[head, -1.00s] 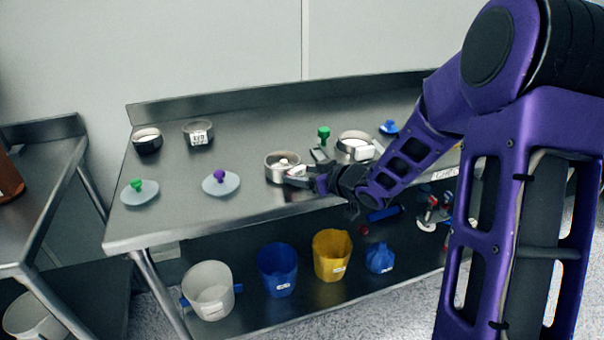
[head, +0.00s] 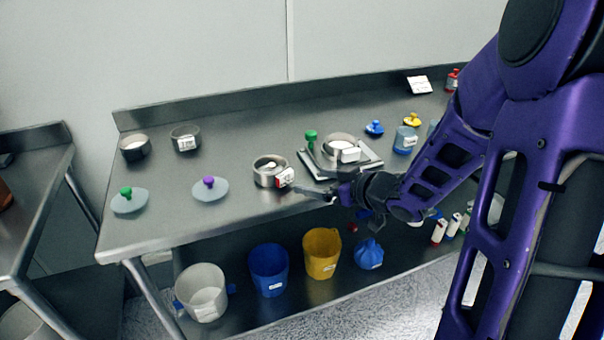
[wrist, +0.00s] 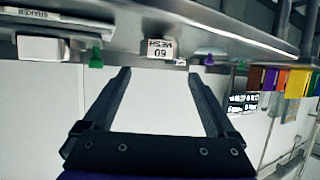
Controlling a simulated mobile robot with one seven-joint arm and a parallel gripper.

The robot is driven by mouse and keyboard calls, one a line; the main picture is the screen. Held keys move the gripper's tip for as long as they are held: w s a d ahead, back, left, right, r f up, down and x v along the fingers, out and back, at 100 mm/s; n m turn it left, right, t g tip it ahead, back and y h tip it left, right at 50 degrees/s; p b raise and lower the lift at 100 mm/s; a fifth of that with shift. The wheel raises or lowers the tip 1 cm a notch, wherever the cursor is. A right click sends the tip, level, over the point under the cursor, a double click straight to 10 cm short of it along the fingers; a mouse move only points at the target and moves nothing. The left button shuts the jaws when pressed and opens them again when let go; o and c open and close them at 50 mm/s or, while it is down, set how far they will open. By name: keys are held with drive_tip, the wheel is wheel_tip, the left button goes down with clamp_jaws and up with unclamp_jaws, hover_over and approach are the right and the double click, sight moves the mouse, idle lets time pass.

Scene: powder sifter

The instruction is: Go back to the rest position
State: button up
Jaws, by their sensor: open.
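My gripper (head: 334,194) is at the front edge of the steel table (head: 235,218), just right of and in front of a round metal sieve (head: 266,172) with a white and red label. In the wrist view my gripper (wrist: 160,80) has its two dark fingers spread wide with nothing between them. That view appears upside down, with the table edge (wrist: 230,42) along the top and a white label reading 60 MESH (wrist: 160,48) beyond the fingers. My purple arm reaches in from the right.
A silver platform (head: 365,165) holds another sieve (head: 341,147) and a green-knobbed item (head: 311,138). Lids with green (head: 129,202) and purple (head: 210,190) knobs lie left. White (head: 206,296), blue (head: 268,275) and yellow (head: 322,254) buckets stand on the lower shelf. A jar (head: 405,140) stands right.

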drive_tip(key=shift+v, duration=1.05)
